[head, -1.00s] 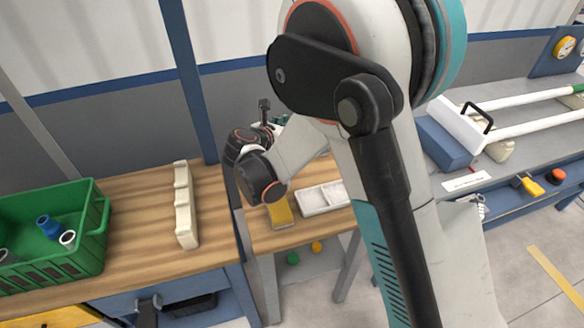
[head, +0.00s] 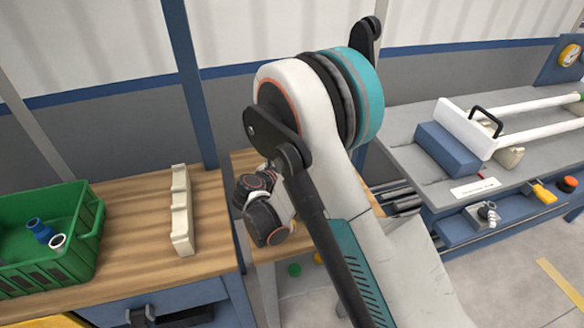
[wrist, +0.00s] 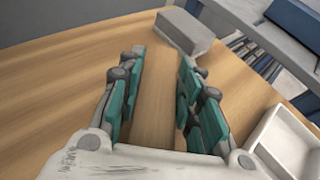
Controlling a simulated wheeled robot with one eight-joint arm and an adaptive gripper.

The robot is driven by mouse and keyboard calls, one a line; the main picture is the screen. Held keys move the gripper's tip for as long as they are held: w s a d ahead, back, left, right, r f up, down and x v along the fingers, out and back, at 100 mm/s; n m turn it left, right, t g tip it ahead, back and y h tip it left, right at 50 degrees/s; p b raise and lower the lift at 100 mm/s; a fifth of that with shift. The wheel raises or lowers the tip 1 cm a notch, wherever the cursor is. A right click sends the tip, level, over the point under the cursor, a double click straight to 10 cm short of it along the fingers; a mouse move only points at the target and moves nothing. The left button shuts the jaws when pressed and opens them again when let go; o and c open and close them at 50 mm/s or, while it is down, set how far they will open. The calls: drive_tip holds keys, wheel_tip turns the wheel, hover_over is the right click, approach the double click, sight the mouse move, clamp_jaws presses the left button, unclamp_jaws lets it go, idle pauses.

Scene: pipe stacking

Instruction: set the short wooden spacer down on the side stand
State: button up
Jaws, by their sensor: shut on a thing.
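In the wrist view my gripper (wrist: 161,62) has its two teal-padded fingers on either side of the short wooden spacer (wrist: 155,112), a plain brown block. It is shut on the spacer. The spacer is over the wooden top of the side stand (wrist: 45,105); its colour is close to the top's, and I cannot tell whether its underside touches it. In the head view the side stand (head: 241,160) is mostly behind my arm, and my fingers and the spacer are hidden there.
A grey block (wrist: 185,30) lies on the stand beyond my fingertips, and a white tray (wrist: 287,145) is at the right. The left bench carries a cream notched rack (head: 181,212) and a green crate (head: 75,255). The stand top left of my gripper is clear.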

drive_tip(key=shift+r, duration=0.1)
drive_tip(key=o, duration=1.2)
drive_tip(key=shift+c, duration=0.2)
drive_tip(key=shift+s+r, duration=0.1)
drive_tip(key=shift+s, duration=0.1)
drive_tip(key=p+v, duration=0.3)
drive_tip(key=v, duration=0.8)
drive_tip(key=shift+s+a+r, duration=0.1)
drive_tip(key=shift+s+a, duration=0.05)
drive_tip(key=shift+s, duration=0.1)
